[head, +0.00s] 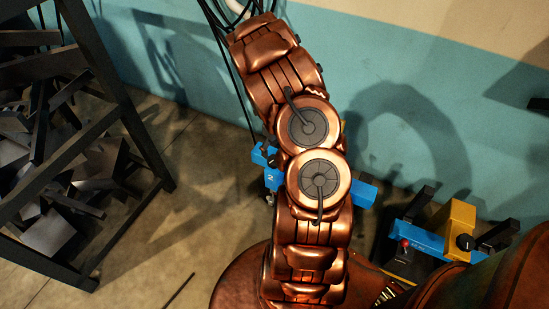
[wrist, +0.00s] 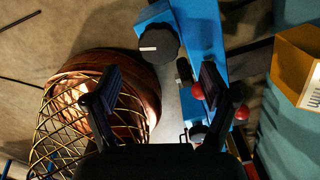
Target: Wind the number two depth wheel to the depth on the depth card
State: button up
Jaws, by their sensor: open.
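In the wrist view, a round black wheel (wrist: 158,42) with a white pointer mark sits at the end of a blue frame (wrist: 201,22). No number shows beside it there. My gripper (wrist: 160,74) is open and empty, with the wheel ahead of and between its fingertips, apart from them. In the head view, a blue frame marked "2" (head: 271,178) is mostly hidden behind my copper arm; its wheel and my gripper are hidden.
Red balls (wrist: 198,91) sit on the blue frame near my right finger. Another blue frame (head: 422,240) with a yellow block (head: 456,222) stands at right in the head view. A dark rack (head: 128,122) of metal pieces stands at left. Floor between is clear.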

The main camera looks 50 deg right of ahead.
aim_at(274, 163)
jog(key=shift+f, duration=3.35)
jog(key=shift+c, duration=0.3)
jog(key=c, duration=1.1)
jog(key=shift+n, duration=0.4)
